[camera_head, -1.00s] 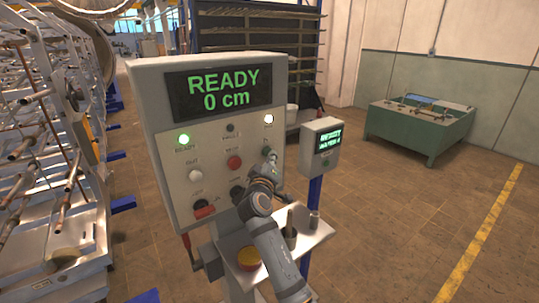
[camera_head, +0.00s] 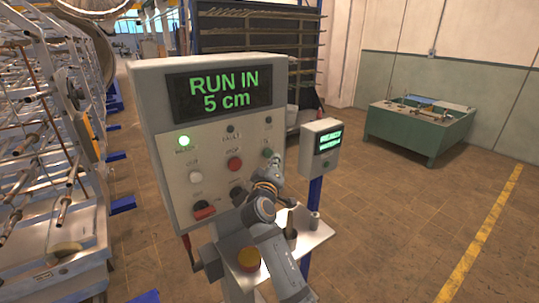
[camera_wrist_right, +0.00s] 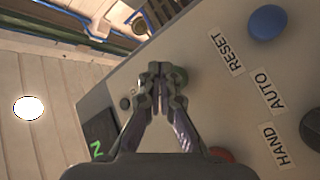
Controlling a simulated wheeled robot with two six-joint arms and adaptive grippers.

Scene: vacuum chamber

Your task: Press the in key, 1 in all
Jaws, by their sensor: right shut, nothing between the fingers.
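The grey control panel (camera_head: 215,135) stands in the middle of the head view. Its display (camera_head: 226,91) reads "RUN IN 5 cm" in green. The green in key (camera_head: 267,153) is on the panel's right side, right of the red stop key (camera_head: 235,163) and the white out key (camera_head: 196,178). My right gripper (camera_head: 277,160) is shut and empty at the in key. In the wrist view its fingertips (camera_wrist_right: 163,72) overlap the green key (camera_wrist_right: 181,75); I cannot tell whether they touch. My left gripper is not in view.
A selector (camera_wrist_right: 311,130) and blue reset button (camera_wrist_right: 268,22) are near the gripper in the wrist view. A shelf with a yellow-red button (camera_head: 249,258) juts out below the panel. A small display box (camera_head: 321,144) stands right. Open floor lies further right.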

